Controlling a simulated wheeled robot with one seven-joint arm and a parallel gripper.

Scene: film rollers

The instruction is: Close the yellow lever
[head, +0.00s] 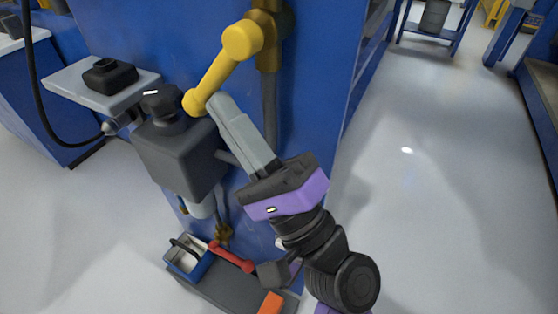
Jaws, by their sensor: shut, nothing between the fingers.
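The yellow lever (222,68) is mounted on a brass-coloured vertical pipe on the blue panel. It slants down and to the left from its round hub to a knob at its lower end. My gripper (217,101) is shut and empty, with its grey fingers pointing up and left. In the picture the fingertips are right beside the lever's lower knob. I cannot tell whether they touch it.
A dark grey box (178,150) with a black knob stands left of my fingers, close to them. A grey shelf (75,82) juts out at the left. A red lever (232,257) and a blue-and-white container (187,258) are below. The floor (430,190) on the right is clear.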

